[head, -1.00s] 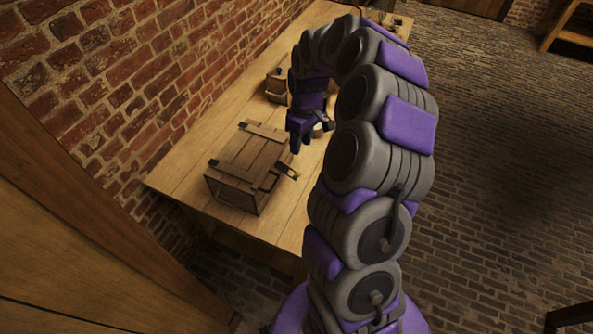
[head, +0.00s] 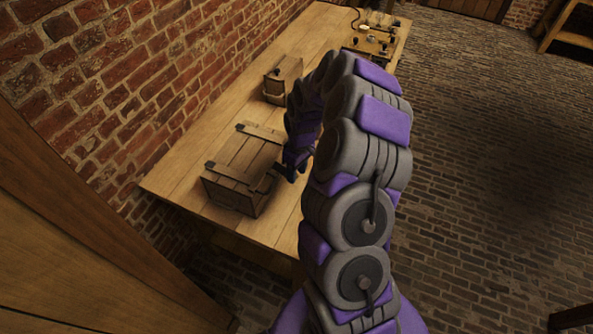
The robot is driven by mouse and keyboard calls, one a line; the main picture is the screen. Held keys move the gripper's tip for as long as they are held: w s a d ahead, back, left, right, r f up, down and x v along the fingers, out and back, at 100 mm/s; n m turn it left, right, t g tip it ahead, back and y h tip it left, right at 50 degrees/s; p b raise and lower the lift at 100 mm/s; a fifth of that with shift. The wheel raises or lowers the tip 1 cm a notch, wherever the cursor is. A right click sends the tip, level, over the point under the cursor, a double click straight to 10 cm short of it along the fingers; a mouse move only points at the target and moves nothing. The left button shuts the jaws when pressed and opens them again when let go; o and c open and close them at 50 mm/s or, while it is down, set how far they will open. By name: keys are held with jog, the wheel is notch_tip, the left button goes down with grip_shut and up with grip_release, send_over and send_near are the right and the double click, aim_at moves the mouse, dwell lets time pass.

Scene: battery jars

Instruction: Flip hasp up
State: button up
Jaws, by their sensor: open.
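A wooden crate (head: 238,180) with a planked lid and dark metal fittings stands on the wooden table, near its front end. My gripper (head: 288,174) is at the crate's right side, close to where the hasp projects. The hasp itself is mostly hidden behind my gripper, so I cannot tell its exact position or whether the fingers touch it. The gripper is open, and I see nothing held in it.
A smaller wooden box (head: 283,80) stands farther back on the table (head: 215,120), against the brick wall side. A wooden board with metal parts (head: 374,40) is at the table's far end. Brick wall borders the left; open brick floor lies right.

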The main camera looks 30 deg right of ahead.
grip_shut()
dwell(0.3)
dwell(0.3)
